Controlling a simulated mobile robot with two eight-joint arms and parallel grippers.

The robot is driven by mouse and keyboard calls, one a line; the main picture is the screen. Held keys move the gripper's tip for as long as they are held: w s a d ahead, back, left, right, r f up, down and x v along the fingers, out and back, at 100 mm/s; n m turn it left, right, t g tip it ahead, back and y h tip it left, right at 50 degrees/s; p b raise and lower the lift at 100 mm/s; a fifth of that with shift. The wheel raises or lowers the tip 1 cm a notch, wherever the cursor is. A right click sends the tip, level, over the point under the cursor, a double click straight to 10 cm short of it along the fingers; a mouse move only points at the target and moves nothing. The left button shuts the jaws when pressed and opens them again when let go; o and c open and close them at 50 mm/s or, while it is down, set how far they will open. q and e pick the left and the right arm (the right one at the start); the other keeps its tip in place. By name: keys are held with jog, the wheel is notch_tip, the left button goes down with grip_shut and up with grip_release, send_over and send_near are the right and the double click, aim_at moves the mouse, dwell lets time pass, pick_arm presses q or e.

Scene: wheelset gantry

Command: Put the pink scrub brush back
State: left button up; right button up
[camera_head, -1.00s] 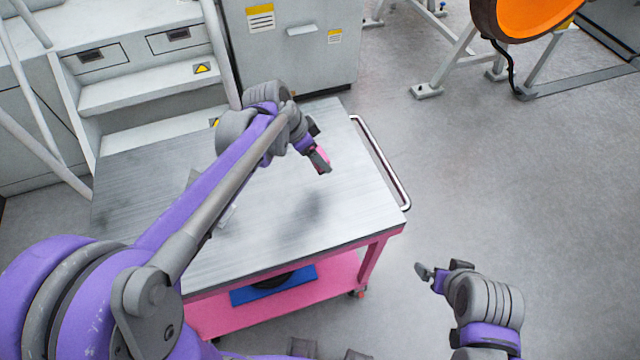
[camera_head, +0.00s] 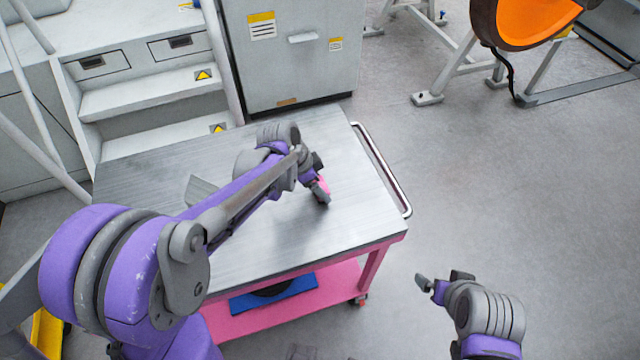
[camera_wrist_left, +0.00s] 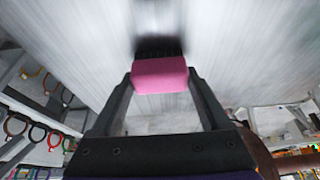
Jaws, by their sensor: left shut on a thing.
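The pink scrub brush (camera_wrist_left: 159,76) is held between the two fingers of my left gripper in the left wrist view. Its dark bristles (camera_wrist_left: 158,47) face the metal tabletop. In the head view my left gripper (camera_head: 320,192) is shut on the brush (camera_head: 323,184), which shows as a small pink patch. It is low over the right part of the cart's tabletop (camera_head: 270,235); I cannot tell whether the bristles touch it. My right gripper (camera_head: 432,282) is off to the right of the cart, over the floor; whether its fingers are apart is unclear.
The cart has a rail handle (camera_head: 385,170) on its right and a pink lower shelf (camera_head: 340,285) with a blue item (camera_head: 300,284). A grey plate-like thing (camera_head: 200,190) stands on the tabletop, partly behind my left arm. Steps and a cabinet (camera_head: 290,60) stand behind.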

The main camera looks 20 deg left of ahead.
pick_arm(q)
jog(key=shift+f, duration=0.1)
pick_arm(e)
jog(key=shift+f, duration=0.1)
pick_arm(q)
jog(key=o, duration=1)
jog(key=shift+o, duration=0.2)
jog(key=shift+r, duration=0.2)
jog(key=p+v, duration=0.1)
jog(key=v, duration=1.1)
jog(key=s+f+n+t+y, duration=0.3)
jog(key=s+f+n, duration=0.2)
jog(key=s+n, duration=0.6)
jog(key=s, duration=0.5)
jog(key=shift+s+a+f+y, duration=0.2)
jog(key=shift+s+a+y, duration=0.05)
jog(key=shift+a+y, duration=0.15)
pick_arm(e)
jog(key=shift+w+r, duration=0.3)
jog(key=shift+r, duration=0.55)
pick_arm(q)
jog(key=shift+c, duration=0.2)
pick_arm(e)
jog(key=shift+c, duration=0.2)
